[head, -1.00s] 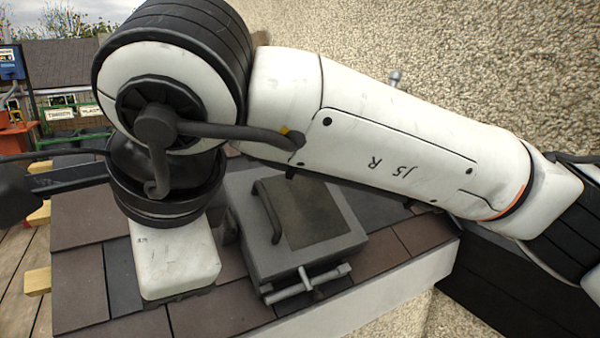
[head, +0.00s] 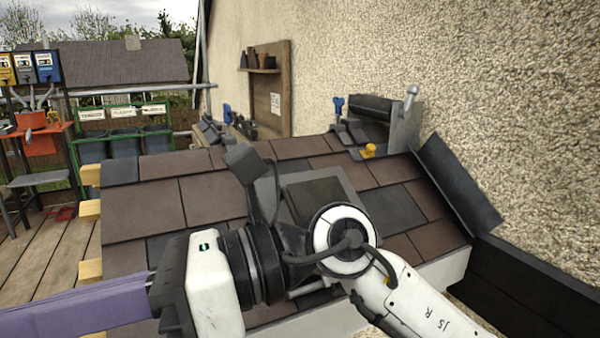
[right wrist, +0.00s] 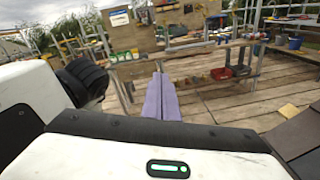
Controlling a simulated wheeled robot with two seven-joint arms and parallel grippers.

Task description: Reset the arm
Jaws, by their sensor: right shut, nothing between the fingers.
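My right arm crosses the lower middle of the head view, its white and black links bent over the tiled roof. My right gripper (head: 70,316) has long purple fingers that point left and run out at the left edge of the head view. In the right wrist view the two purple fingers (right wrist: 160,97) lie together, shut, with nothing between them. They point out over the wooden deck toward a workbench. My left gripper is in neither view.
The roof of brown and grey tiles (head: 145,207) lies beneath my arm. A grey block-like box (head: 318,195) rests on it, partly hidden by my arm. A pebbled wall (head: 480,90) bounds the right. Bins (head: 124,143) and an orange-topped stand (head: 35,135) are left. A workbench (right wrist: 190,62) shows in the wrist view.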

